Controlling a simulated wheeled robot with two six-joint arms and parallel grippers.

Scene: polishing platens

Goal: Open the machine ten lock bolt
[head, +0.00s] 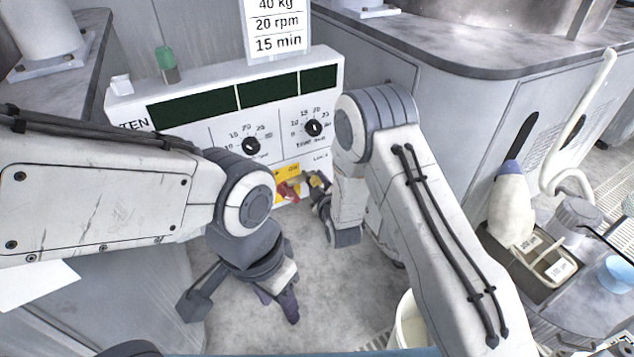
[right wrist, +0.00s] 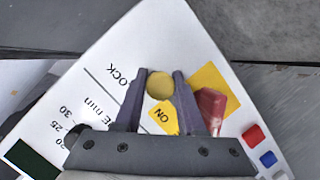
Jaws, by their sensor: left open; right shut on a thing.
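The panel of machine ten (head: 185,95) has dark displays, two black dials and part of the word TEN. The lock bolt's round yellow knob (right wrist: 160,85) sits between the fingertips of my right gripper (right wrist: 159,78), which is shut on it. The word LOCK is printed beside it. In the head view my right gripper (head: 318,187) is at the panel's lower right, partly hidden by its arm. A red handle (right wrist: 211,106) lies just right of the fingers over a yellow label. My left gripper (head: 279,302) is open and empty, low in front of the machine.
A yellow ON label (right wrist: 164,118) is close to my right fingers. Red and blue buttons (right wrist: 254,135) are near the panel edge.

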